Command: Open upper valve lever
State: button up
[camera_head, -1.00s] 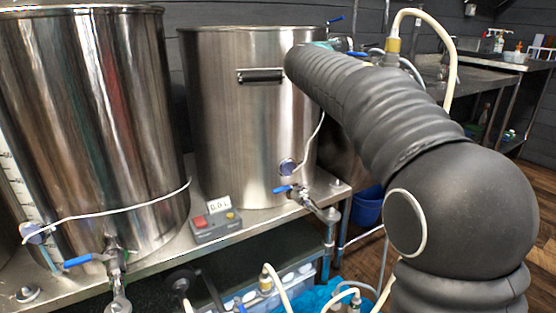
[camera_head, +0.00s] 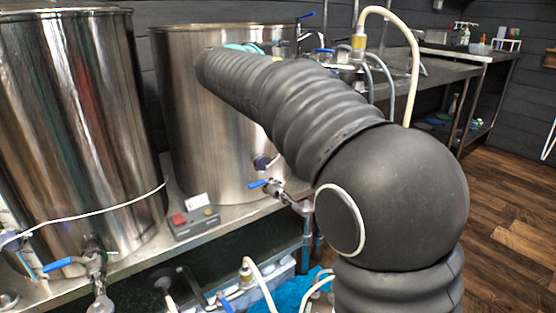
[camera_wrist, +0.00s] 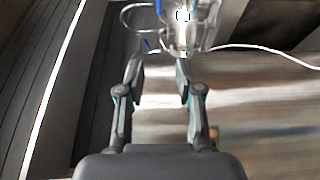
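A blue lever (camera_head: 305,15) shows at the top right of the rear steel kettle in the head view, and a second blue handle (camera_head: 325,50) is just below and right of it. I cannot tell for certain which is the upper valve lever. In the wrist view, a blue lever (camera_wrist: 158,8) and metal fittings (camera_wrist: 185,25) lie beyond the fingertips. My gripper (camera_wrist: 160,70) is open and empty, with its two fingers apart and pointing toward the fittings. In the head view, my arm hides most of the gripper.
The rear kettle (camera_head: 185,110) and front kettle (camera_head: 75,130) stand on a steel bench. Lower blue-handled valves (camera_head: 258,184) (camera_head: 58,264) stick out in front. A control box (camera_head: 194,224) sits between them. A white hose (camera_head: 414,80) arches at the right. Wooden floor (camera_head: 500,230) is clear at right.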

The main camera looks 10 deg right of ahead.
jog(key=v, duration=0.5)
jog(key=s+f+g+y, duration=0.2)
jog(key=s+f+g, duration=0.1)
jog(key=f, duration=0.7)
jog(key=s+d+f+m+g+y, duration=0.1)
jog(key=s+f+g+y, duration=0.2)
jog(key=f, duration=0.8)
jog(key=shift+s, duration=1.15)
jog(key=shift+c, duration=0.2)
